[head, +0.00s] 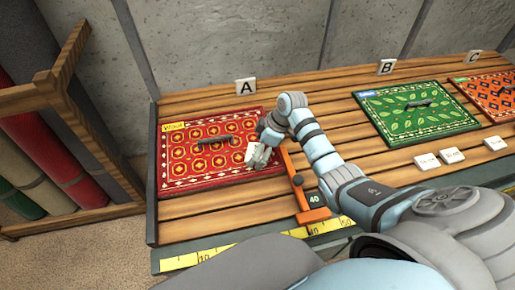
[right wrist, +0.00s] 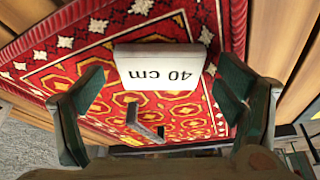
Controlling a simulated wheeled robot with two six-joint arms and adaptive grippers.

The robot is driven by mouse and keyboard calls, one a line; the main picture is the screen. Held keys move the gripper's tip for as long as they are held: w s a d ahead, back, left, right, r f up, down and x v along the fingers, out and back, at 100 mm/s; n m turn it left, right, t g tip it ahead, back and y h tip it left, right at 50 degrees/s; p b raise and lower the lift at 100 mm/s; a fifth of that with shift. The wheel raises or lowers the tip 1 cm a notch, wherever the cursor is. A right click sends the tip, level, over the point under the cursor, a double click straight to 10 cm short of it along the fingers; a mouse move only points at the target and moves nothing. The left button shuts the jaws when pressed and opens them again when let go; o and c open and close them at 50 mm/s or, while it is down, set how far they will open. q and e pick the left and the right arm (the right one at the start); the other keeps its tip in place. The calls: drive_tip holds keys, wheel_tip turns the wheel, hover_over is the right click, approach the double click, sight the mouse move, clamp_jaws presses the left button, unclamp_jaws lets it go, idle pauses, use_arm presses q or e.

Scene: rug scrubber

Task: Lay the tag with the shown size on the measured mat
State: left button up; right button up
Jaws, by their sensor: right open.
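A white tag reading "40 cm" (right wrist: 160,68) is over the red patterned mat (head: 190,178), near its right edge. In the right wrist view it sits between the spread fingers of my right gripper (right wrist: 163,88), with gaps on both sides. My right gripper (head: 262,148) is open at the right part of the red mat in the head view. An orange measuring slide (head: 290,175) stands along the mat's right side, and its small dark display (head: 314,199) reads 40. I cannot tell whether the tag lies fully flat. My left gripper is out of view.
Three white tags (head: 452,155) lie at the right front of the slatted table. A green mat (head: 390,122) under sign B and an orange mat (head: 490,98) under sign C lie further right. A yellow tape (head: 215,250) runs along the front edge. A wooden rack (head: 75,120) holds rolls at left.

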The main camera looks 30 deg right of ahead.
drive_tip(key=p+v, duration=0.1)
drive_tip(key=v, duration=1.1)
drive_tip(key=shift+a, duration=0.1)
